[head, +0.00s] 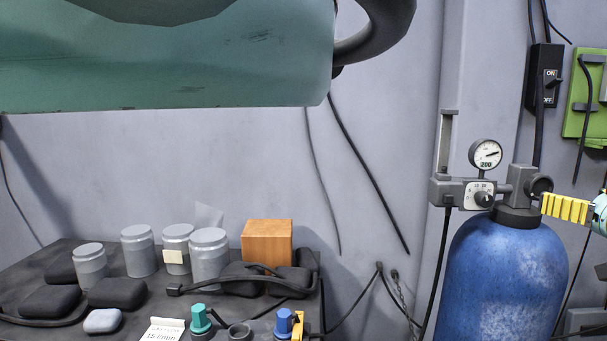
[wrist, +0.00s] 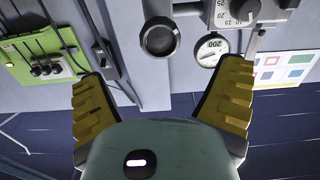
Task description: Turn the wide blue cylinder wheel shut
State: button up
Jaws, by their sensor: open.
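The wide blue cylinder (head: 508,275) stands at the right of the head view, with a grey valve block on top. Its dark round wheel (head: 539,186) faces sideways on the block. In the head view my gripper (head: 545,206) reaches in from the right edge, close to the wheel. I cannot tell whether it touches.
A pressure gauge (head: 486,154) and a regulator dial (head: 483,198) sit beside the valve. A green panel (head: 585,105) and a black ON/OFF switch (head: 544,76) are on the wall. A dark bench (head: 30,262) with grey jars and an orange block (head: 267,242) stands left.

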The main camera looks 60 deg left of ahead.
aim_at(542, 186)
jog(key=p+x, duration=0.4)
jog(key=x, duration=0.5)
jog(key=shift+s+r, duration=0.15)
jog(key=shift+p+x, duration=0.45)
jog(key=shift+x, duration=0.5)
jog(key=shift+d, duration=0.1)
jog(key=c, duration=1.2)
